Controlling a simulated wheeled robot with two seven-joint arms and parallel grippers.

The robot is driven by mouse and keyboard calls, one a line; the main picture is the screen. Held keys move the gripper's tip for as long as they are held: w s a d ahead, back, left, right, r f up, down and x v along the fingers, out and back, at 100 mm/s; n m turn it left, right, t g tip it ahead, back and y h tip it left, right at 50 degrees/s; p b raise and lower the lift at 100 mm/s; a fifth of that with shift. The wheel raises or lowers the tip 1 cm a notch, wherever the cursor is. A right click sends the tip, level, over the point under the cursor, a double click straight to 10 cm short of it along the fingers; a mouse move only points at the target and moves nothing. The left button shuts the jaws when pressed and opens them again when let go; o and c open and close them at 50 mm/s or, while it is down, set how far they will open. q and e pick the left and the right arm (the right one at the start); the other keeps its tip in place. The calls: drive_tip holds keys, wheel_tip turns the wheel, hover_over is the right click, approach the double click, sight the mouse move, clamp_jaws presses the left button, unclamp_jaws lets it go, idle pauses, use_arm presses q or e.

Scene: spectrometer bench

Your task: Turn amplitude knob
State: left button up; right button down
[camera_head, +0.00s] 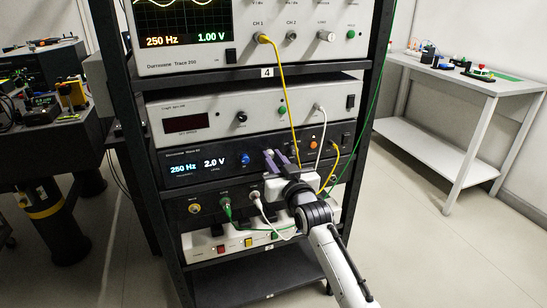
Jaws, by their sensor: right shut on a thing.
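The dark signal generator (176,158) sits in the middle of the rack, its display (197,166) reading 250 Hz and 2.0 V. A blue knob (245,159) shows on its front, just left of my right gripper. My right gripper (270,157), with purple fingers, reaches up from the lower right to the generator's front. It is shut on a knob there, apparently the amplitude knob, which the fingers mostly hide. I cannot read its label. My left gripper is not in view.
Above, an oscilloscope (190,60) shows 250 Hz and 1.00 V. A yellow cable (286,85) and a white cable (321,135) hang just right of my gripper. Below are a dark panel with plugged cables and a power strip (204,246). A white table (460,80) stands at right.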

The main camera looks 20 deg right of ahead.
drive_tip(key=shift+m+p, duration=0.6)
drive_tip(key=shift+m, duration=0.6)
drive_tip(key=shift+m+p, duration=0.4)
drive_tip(key=shift+m, duration=0.6)
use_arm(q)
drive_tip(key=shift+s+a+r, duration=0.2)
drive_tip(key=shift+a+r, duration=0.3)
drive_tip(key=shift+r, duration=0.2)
use_arm(e)
drive_tip(key=shift+m, duration=1)
drive_tip(key=shift+f, duration=0.1)
drive_tip(key=c, duration=1.6)
unclamp_jaws()
drive_tip(key=shift+c, duration=0.2)
use_arm(q)
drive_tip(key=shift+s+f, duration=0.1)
drive_tip(key=shift+p, duration=0.3)
